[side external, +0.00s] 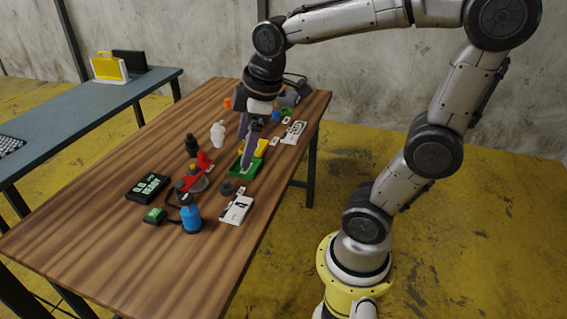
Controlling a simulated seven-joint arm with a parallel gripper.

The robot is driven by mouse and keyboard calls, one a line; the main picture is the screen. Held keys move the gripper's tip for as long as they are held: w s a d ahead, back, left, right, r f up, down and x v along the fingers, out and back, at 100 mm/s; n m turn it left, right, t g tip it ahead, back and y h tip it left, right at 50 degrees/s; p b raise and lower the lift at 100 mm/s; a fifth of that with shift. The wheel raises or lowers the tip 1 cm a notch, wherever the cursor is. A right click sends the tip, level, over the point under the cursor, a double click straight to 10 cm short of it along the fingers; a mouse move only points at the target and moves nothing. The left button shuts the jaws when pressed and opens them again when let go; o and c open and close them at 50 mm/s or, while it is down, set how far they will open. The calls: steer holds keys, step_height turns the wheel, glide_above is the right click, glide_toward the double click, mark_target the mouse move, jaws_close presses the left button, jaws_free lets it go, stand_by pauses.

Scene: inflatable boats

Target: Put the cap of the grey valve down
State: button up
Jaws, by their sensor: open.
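My gripper (245,148) points down over the right half of the wooden table, its fingers apart. The nearer fingertip is over a green tray (236,172) with a yellow piece (262,148) behind it; I cannot tell whether it touches. No cap shows between the fingers. A small dark grey round part (227,188) sits on the table just in front of the green tray. It may be the grey valve or its cap; it is too small to tell. Another grey round piece (199,184) lies by a red part (190,179) to the left.
A white figure-like bottle (217,134) and a black bottle (192,145) stand left of my gripper. The wooden table (130,262) is bare at front left.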

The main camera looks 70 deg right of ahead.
steer(key=s+a+m+t, duration=0.1)
steer(key=s+m, duration=0.2)
steer(key=s, duration=0.1)
steer(key=s+a+f+m, duration=0.1)
steer(key=s+a+m, duration=0.1)
steer(key=s, duration=0.3)
steer(key=shift+s+a+m+t+y, duration=0.3)
steer(key=shift+m+t, duration=0.1)
steer(key=shift+m, duration=0.2)
